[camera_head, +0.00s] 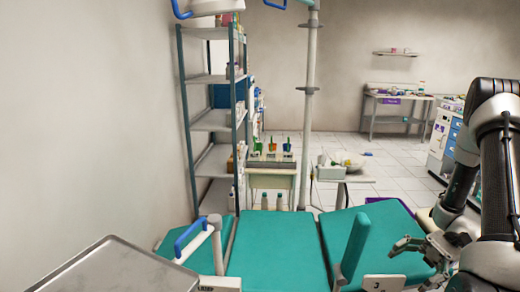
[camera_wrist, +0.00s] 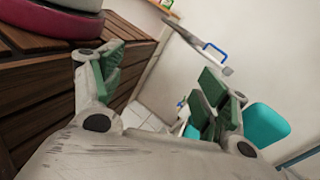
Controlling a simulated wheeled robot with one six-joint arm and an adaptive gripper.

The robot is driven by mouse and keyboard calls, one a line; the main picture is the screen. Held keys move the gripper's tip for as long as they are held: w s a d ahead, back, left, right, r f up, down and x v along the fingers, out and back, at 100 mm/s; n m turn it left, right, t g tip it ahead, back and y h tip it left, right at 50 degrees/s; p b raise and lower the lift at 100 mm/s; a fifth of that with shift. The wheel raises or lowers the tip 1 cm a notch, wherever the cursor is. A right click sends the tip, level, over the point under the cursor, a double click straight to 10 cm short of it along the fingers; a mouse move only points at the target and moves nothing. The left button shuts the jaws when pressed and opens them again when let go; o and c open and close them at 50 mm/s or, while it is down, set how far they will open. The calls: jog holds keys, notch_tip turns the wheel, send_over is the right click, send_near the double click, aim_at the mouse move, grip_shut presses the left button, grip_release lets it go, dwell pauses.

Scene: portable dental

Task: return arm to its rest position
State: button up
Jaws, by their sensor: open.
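My gripper (camera_head: 416,265) is at the lower right of the head view, at the end of my dark and grey arm. It is beside the right end of the teal dental chair (camera_head: 275,245). In the wrist view my gripper (camera_wrist: 165,85) has its two green-padded fingers wide apart. Nothing is held between them. My arm is bent, with its links along the right edge of the head view.
A metal tray (camera_head: 120,270) is at the lower left, near a blue handle (camera_head: 190,235). A shelf rack (camera_head: 212,120) and a pole (camera_head: 310,90) stand behind the chair. A cabinet (camera_head: 442,140) is at right. The wrist view shows a slatted wooden surface (camera_wrist: 45,95) close at left.

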jog(key=s+r+n+t+h, duration=0.2)
jog(key=r+n+t+h, duration=0.3)
jog(key=r+h, duration=0.3)
jog(key=s+r+n+t+h, duration=0.2)
jog(key=r+n+t+h, duration=0.3)
jog(key=r, duration=0.8)
jog(key=n+h, duration=0.1)
jog(key=h, duration=0.2)
jog(key=shift+s+d+t+h, duration=0.15)
jog(key=shift+s+t+h, duration=0.15)
jog(key=shift+s+t, duration=0.1)
